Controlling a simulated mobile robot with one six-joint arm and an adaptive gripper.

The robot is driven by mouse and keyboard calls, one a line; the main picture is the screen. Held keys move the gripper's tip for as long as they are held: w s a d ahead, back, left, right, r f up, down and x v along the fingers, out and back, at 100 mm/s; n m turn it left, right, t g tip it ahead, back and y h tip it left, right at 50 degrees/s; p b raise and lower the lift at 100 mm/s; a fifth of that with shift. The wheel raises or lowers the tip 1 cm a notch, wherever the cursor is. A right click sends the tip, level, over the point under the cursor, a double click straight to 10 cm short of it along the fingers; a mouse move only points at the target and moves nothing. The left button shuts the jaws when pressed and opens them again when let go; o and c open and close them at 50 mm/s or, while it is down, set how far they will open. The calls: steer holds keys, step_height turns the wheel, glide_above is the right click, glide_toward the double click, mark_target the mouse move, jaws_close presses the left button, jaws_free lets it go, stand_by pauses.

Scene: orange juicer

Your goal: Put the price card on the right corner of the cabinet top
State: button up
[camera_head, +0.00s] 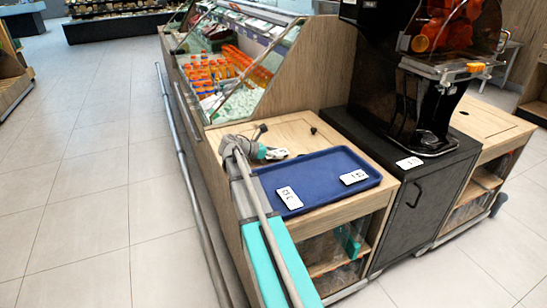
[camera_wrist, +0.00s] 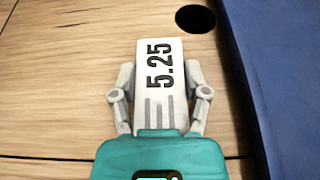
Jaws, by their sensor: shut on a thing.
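In the head view my gripper (camera_head: 266,153) and the card (camera_head: 279,153) are over the wooden cabinet top (camera_head: 306,122), behind the blue tray. I cannot tell whether the card touches the wood. Two more white price cards lie in the tray, one at its front left (camera_head: 289,198) and one at its right (camera_head: 354,177). Another card (camera_head: 409,162) lies on the black cabinet's top.
The blue tray (camera_head: 318,164) covers much of the front of the wooden top; its edge shows right of my gripper in the wrist view (camera_wrist: 262,70). The juicer (camera_head: 430,60) stands on the black cabinet (camera_head: 425,196). A bottle display (camera_head: 215,75) is behind. A dark round hole (camera_wrist: 194,19) is in the wood.

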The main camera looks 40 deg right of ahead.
steer(key=shift+f, duration=0.2)
steer(key=o, duration=1)
steer(key=shift+o, duration=0.2)
steer(key=shift+r, duration=0.15)
steer(key=shift+r, duration=0.15)
steer(key=p+v, duration=0.4)
steer(key=v, duration=0.6)
steer(key=shift+a+r, duration=0.1)
steer(key=shift+a, duration=0.05)
steer(key=shift+p+v, duration=0.35)
steer(key=shift+v, duration=0.45)
